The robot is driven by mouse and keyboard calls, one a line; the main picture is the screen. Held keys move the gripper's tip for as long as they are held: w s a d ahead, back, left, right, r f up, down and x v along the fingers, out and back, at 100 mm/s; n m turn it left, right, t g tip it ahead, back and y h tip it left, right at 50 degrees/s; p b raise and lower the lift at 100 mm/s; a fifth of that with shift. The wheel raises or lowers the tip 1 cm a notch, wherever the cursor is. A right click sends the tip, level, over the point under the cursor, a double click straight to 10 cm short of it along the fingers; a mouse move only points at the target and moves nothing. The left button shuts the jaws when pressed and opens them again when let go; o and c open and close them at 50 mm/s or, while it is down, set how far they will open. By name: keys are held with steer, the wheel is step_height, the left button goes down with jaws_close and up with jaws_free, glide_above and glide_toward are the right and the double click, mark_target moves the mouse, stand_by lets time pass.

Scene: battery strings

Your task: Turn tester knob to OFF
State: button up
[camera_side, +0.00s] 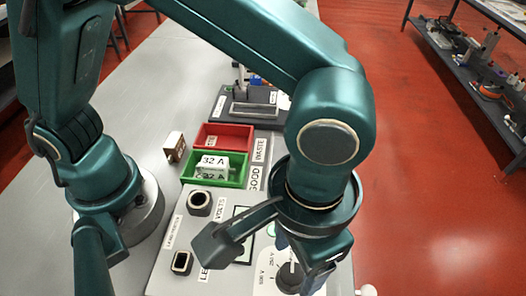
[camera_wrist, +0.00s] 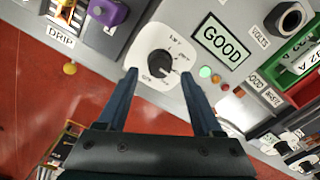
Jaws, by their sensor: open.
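The tester knob (camera_wrist: 158,62) is a dark round knob on a white dial plate (camera_wrist: 144,41), set in the grey tester panel (camera_wrist: 178,14). Small labels ring the dial in the wrist view; I cannot read for sure which one the knob points to. In the side view the knob (camera_side: 289,278) shows at the bottom, partly covered by my gripper. My gripper (camera_wrist: 159,74) is open, its two blue fingertips on either side of the knob in the wrist picture. Nothing is between the fingers that looks gripped, and I cannot tell whether they touch the knob.
The tester display (camera_wrist: 223,41) reads GOOD. Round lights (camera_wrist: 205,72) sit beside the knob. A green bin (camera_side: 234,181) holds a white block (camera_side: 213,165) marked 32 A. A red bin (camera_side: 234,131) stands behind it. A brown-and-white block (camera_side: 174,147) stands left of the bins.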

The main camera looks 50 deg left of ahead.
mark_target(292, 272)
steer(key=shift+f, duration=0.15)
steer(key=shift+f, duration=1.6)
jaws_close()
steer(key=m, duration=0.5)
steer(key=shift+m, duration=0.4)
